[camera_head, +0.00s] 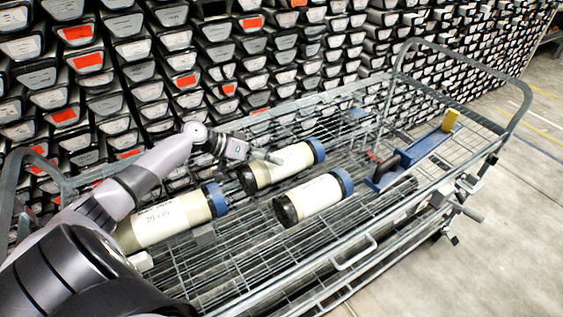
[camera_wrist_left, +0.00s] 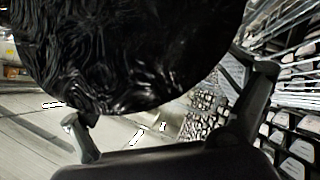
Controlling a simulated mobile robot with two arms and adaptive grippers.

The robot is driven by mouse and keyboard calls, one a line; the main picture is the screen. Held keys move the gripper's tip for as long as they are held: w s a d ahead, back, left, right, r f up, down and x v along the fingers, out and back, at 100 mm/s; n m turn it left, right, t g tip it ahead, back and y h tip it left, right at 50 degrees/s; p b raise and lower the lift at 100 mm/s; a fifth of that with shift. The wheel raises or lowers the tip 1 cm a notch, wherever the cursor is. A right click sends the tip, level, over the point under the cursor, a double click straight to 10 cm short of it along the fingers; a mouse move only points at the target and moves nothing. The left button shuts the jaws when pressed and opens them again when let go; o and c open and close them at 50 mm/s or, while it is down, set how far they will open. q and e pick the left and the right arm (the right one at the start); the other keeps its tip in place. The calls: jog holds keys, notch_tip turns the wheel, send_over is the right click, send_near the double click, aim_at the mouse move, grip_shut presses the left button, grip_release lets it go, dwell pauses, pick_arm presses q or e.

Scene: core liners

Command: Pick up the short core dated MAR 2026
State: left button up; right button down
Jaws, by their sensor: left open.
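Three pale cores with a black cap at one end and a blue cap at the other lie on the wire cart. The long left core (camera_head: 165,219) has dark writing too small to read. Two shorter ones lie at the middle (camera_head: 285,165) and front right (camera_head: 318,196); I cannot read MAR 2026 on either. My left gripper (camera_head: 262,155) is open above and beside the middle core, overlapping its upper side. In the left wrist view, a black round core end (camera_wrist_left: 130,45) fills the space before the open fingers; contact cannot be told. My right gripper is not in view.
The wire cart (camera_head: 345,262) has raised tube rails at its ends. A blue tool with a yellow end (camera_head: 420,148) lies at its right. Racks of core liners (camera_head: 130,75) stand close behind. Open floor (camera_head: 500,240) lies to the right.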

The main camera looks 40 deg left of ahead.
pick_arm(q)
jog(key=shift+x, duration=0.9)
jog(key=shift+c, duration=0.2)
jog(key=c, duration=2)
jog(key=shift+w+a+r, duration=0.1)
jog(key=shift+r, duration=0.2)
